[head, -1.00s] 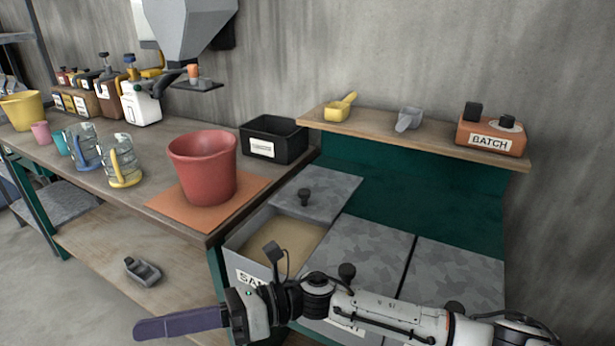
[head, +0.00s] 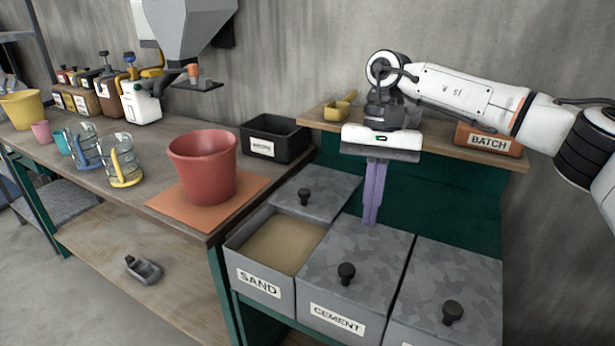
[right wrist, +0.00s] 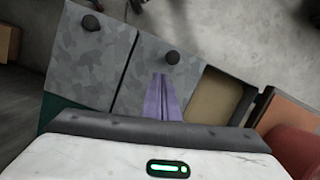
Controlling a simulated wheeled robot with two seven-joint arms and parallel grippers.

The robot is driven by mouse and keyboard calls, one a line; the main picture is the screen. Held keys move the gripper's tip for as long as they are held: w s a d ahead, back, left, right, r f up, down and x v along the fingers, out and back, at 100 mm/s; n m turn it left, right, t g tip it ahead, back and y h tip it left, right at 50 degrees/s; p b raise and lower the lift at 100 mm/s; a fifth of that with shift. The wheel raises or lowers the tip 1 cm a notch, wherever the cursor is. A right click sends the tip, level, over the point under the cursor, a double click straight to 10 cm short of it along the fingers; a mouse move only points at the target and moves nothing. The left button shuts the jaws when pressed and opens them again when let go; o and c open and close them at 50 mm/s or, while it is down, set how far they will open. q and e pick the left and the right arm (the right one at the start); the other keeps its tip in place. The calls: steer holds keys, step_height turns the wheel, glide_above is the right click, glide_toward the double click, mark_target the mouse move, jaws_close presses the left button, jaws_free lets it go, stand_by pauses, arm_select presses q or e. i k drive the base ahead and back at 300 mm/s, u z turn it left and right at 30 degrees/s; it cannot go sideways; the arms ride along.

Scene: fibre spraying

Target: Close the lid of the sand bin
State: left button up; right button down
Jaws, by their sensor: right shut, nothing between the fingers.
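The sand bin (head: 259,284) stands at the left end of the row of bins, its front label reading SAND. Its grey speckled lid (head: 330,190) with a black knob (head: 304,197) is slid to the back, so the front of the bin is open and sand (head: 284,243) shows. In the right wrist view the open sand (right wrist: 214,97) is right of the fingers. My right gripper (head: 370,222) points down with its purple fingers together and empty, above the back of the cement bin, right of the sand lid. My left gripper is not in view.
The closed cement bin (head: 337,322) and another lidded bin (head: 450,290) stand to the right, each with a black knob. A shelf (head: 318,121) with a yellow scoop (head: 341,107) and BATCH box (head: 488,142) is behind. A red bucket (head: 203,170) stands left on the bench.

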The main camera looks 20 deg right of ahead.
mark_target(318, 192)
steer(key=i, duration=1)
